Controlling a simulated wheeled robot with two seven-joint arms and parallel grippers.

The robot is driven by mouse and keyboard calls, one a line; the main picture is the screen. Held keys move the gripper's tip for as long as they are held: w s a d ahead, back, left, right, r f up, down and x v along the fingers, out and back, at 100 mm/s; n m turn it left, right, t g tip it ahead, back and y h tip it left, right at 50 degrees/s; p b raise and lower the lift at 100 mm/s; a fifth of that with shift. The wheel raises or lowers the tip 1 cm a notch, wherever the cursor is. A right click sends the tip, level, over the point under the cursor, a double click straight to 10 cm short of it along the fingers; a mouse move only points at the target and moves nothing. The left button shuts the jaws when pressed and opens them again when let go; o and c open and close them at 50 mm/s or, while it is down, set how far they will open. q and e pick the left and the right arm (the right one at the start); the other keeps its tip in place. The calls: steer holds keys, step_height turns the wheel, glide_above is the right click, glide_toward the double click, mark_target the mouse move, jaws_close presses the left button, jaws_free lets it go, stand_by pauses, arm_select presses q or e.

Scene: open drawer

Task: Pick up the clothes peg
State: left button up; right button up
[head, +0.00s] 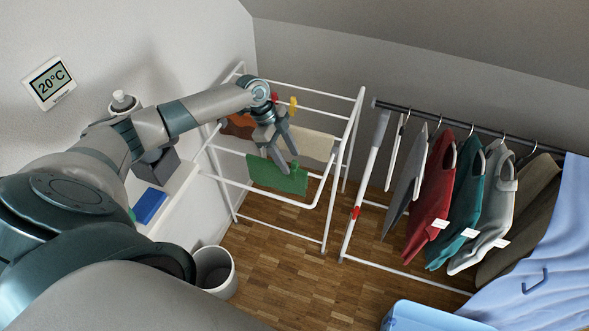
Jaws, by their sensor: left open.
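A drying rack (325,225) of white bars stands in the middle of the head view. A yellow clothes peg (293,104) and a red peg (275,97) sit on its upper back bars. A green cloth (268,178) hangs on a front bar, with a small green piece, perhaps a peg, at its top edge. My left gripper (289,168) reaches over the rack, pointing down, its fingertips in front of the green cloth. It is open, and I see nothing held. It partly hides the cloth's top edge. My right gripper is out of view.
A brown cloth (238,127) and a cream cloth (317,146) hang on the rack. A clothes rail (455,122) with several garments stands at right. A white bin (216,272), blue box (150,206) and light blue tub (430,317) are nearby. Wooden floor between is clear.

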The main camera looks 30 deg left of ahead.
mark_target(294, 169)
arm_select(q)
steer(key=shift+f, duration=0.1)
steer(key=b+x, duration=0.3)
steer(key=x, duration=0.2)
steer(key=shift+s+d, duration=0.1)
steer(key=shift+d, duration=0.05)
steer(key=shift+c, duration=0.3)
steer(key=c, duration=1)
